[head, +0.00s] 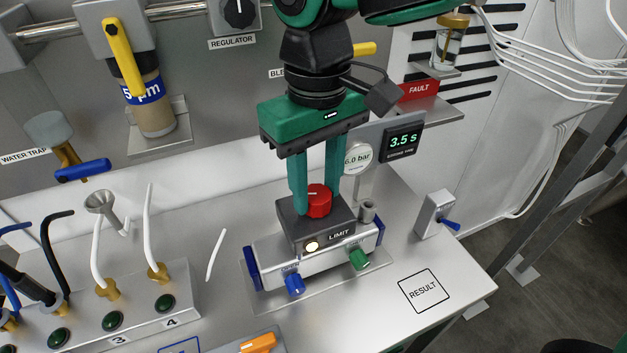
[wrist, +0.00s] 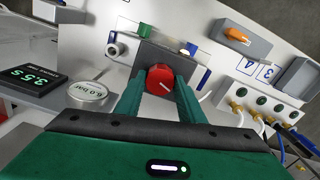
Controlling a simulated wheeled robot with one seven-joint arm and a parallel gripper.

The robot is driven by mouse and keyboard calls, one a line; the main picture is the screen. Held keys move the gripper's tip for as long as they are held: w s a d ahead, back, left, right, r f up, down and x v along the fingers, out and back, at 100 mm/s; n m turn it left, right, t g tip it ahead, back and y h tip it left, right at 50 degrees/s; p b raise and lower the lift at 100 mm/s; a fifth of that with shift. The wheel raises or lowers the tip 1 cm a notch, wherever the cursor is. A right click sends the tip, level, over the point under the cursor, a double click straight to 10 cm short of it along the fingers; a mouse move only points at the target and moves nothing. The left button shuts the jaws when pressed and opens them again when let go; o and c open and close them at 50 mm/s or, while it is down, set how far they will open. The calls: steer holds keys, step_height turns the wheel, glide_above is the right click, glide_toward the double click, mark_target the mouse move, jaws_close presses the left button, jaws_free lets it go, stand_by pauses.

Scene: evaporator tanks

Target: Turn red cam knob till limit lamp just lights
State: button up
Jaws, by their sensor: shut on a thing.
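The red cam knob (head: 318,201) sits on top of a dark grey switch box (head: 338,238) mounted on a silver cylinder (head: 270,256). My gripper (head: 317,200) comes down from above with its green fingers on either side of the knob, shut on it. In the wrist view the knob (wrist: 160,78) shows between the two fingertips, with a pale pointer line on its face. The limit lamp (head: 312,246), left of the LIMIT label on the box front, looks pale and bright, as if lit.
A blue fitting (head: 294,284) and a green fitting (head: 359,259) stick out of the cylinder's front. A round gauge (head: 357,158) reading 6.0 bar and a display (head: 403,141) reading 3.5 s stand close behind to the right. The bench around the RESULT square (head: 424,292) is clear.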

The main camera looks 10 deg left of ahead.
mark_target(316, 193)
steer(key=shift+n, duration=0.3)
steer(key=o, duration=1)
steer(key=shift+o, duration=0.2)
steer(key=shift+r, duration=0.1)
step_height(316, 193, up, 11)
steer(key=shift+f, duration=0.2)
